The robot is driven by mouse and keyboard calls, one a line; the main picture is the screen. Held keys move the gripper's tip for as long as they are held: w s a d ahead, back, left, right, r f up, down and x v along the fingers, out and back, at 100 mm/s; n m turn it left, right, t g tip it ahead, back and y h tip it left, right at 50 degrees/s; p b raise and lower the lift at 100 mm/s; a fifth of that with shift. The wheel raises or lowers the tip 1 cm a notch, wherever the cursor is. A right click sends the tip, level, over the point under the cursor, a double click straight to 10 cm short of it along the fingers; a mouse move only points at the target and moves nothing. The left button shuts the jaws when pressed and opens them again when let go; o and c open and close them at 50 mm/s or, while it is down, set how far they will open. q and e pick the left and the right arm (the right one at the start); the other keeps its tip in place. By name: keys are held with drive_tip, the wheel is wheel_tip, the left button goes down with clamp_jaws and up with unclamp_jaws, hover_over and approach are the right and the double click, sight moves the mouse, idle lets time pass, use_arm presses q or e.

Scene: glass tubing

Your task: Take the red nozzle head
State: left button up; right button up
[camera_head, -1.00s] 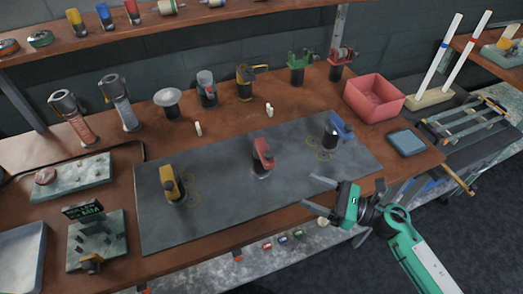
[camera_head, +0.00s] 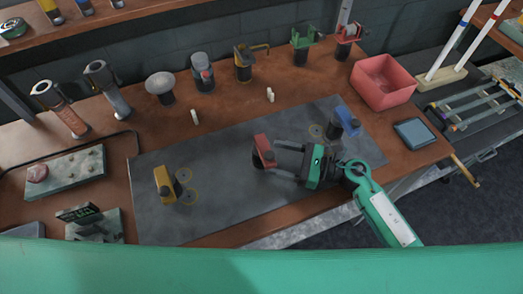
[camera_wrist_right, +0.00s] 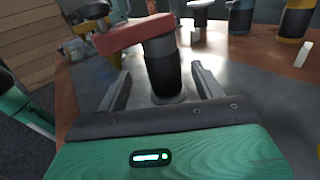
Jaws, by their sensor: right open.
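The red nozzle head (camera_head: 264,150) sits on a black cylindrical body on the dark grey mat (camera_head: 225,210). In the right wrist view the red head (camera_wrist_right: 135,34) tops the upright black body (camera_wrist_right: 162,70). My right gripper (camera_head: 282,159) reaches in from the right, low over the mat. Its jaws are open, and in the wrist view its two fingers (camera_wrist_right: 162,88) lie on either side of the black body, with visible gaps, below the red head. My left gripper is not in view.
A yellow nozzle (camera_head: 165,185) stands left on the mat, and a blue one (camera_head: 347,121) stands behind my right gripper. A red bin (camera_head: 384,82) and a blue tray (camera_head: 416,133) are at the right. Several tools line the back. A large green surface fills the bottom edge.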

sight(262, 153)
drive_tip(key=shift+w+a+r+p, duration=0.15)
drive_tip(key=shift+w+a+p, duration=0.05)
drive_tip(key=shift+a+p, duration=0.3)
drive_tip(key=shift+w+a+r+p, duration=0.2)
drive_tip(key=shift+a+p, duration=0.2)
drive_tip(key=shift+a, duration=0.2)
drive_tip(key=shift+p+x, duration=0.45)
drive_tip(key=shift+x, duration=0.65)
drive_tip(key=shift+w+a+f, duration=0.15)
drive_tip(key=shift+a+f, duration=0.1)
drive_tip(key=shift+a, duration=0.05)
drive_tip(key=shift+f, duration=0.1)
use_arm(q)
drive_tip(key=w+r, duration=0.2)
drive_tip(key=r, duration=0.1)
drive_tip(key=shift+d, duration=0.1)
use_arm(e)
drive_tip(key=c, duration=1.3)
